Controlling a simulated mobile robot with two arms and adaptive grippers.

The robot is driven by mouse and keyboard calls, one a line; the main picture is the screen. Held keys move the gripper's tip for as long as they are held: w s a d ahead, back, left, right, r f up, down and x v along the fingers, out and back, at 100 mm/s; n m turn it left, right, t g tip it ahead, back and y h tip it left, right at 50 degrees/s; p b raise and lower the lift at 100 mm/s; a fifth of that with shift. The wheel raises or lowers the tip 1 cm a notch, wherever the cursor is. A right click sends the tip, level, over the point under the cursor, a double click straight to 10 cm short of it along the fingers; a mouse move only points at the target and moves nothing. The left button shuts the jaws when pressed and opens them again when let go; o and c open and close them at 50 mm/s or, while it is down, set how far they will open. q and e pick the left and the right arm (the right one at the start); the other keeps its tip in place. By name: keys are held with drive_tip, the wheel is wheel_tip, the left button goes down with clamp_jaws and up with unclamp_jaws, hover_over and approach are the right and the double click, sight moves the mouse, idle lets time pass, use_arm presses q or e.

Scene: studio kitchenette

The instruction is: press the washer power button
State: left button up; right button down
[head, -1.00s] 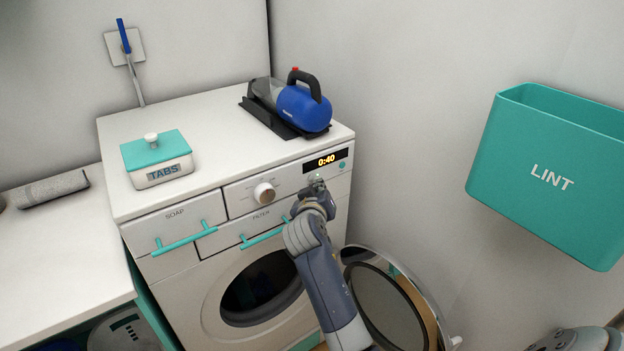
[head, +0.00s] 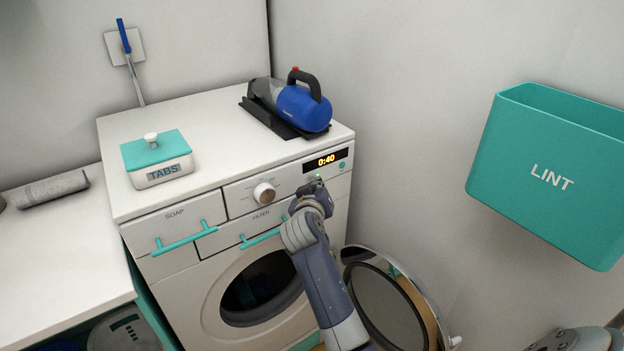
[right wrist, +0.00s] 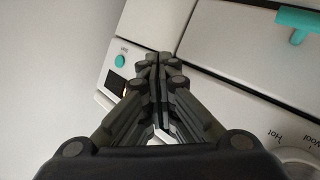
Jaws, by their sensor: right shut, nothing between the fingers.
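The white washer (head: 180,280) stands against the back wall, its display (head: 326,160) reading 0:40. A round teal button (head: 342,166) sits right of the display; it also shows in the right wrist view (right wrist: 120,61). A small green spot (head: 319,177) shows below the display, right at my fingertips; I cannot tell which control it belongs to. My right gripper (head: 316,187) is shut and empty, its tips close to the panel just below the display. Contact is not clear. In the right wrist view the closed fingers (right wrist: 160,62) cover part of the panel. My left gripper is out of view.
A dial (head: 264,193) is left of my gripper. The round door (head: 385,305) hangs open at lower right. A blue handheld vacuum (head: 300,105) and a TABS box (head: 157,160) stand on top. A teal LINT bin (head: 550,175) is on the right wall.

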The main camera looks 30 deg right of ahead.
drive_tip(key=shift+w, duration=0.25)
idle(0.4)
drive_tip(key=shift+s, duration=0.15)
drive_tip(key=shift+s+p, duration=0.4)
drive_tip(key=shift+s, duration=0.15)
drive_tip(key=s+p, duration=0.2)
drive_tip(key=s, duration=0.4)
drive_tip(key=shift+d+p, duration=0.25)
drive_tip(key=shift+p, duration=0.05)
idle(0.3)
